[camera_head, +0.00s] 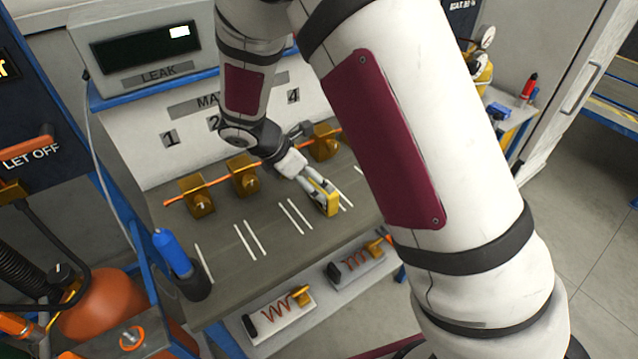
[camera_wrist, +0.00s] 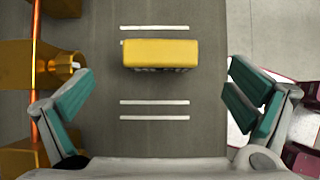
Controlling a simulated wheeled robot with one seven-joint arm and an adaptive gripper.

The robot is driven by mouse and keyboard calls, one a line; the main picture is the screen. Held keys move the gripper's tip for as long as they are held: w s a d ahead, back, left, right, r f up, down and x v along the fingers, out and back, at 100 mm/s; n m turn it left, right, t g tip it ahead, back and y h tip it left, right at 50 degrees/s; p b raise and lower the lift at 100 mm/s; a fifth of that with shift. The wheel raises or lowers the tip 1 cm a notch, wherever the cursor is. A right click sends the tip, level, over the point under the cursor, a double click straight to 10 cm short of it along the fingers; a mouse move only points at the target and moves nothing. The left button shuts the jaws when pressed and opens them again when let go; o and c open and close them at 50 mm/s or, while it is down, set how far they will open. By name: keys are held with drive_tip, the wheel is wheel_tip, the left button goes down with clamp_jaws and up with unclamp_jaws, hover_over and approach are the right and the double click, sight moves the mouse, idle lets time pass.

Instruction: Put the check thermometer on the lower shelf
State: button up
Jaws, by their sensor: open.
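A yellow box-shaped thing (camera_head: 326,200), probably the check thermometer, lies on the grey bench top among white line marks. In the wrist view the yellow box (camera_wrist: 160,53) lies crosswise between two pairs of white lines, with dark marks on its near side. My gripper (camera_head: 318,187) is above the bench close to the box. Its green-padded fingers (camera_wrist: 160,97) are wide apart and empty, and the box shows ahead of them in the wrist view. The lower shelf (camera_head: 322,286) is under the bench front and partly in view.
An orange pipe with brass valves (camera_head: 243,176) runs along the bench back. A blue-topped thing in a black holder (camera_head: 180,258) stands at the left bench end.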

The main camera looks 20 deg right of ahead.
drive_tip(key=v, duration=0.4)
drive_tip(key=shift+s+a+r, duration=0.1)
drive_tip(key=shift+a+r, duration=0.1)
drive_tip(key=shift+r, duration=0.15)
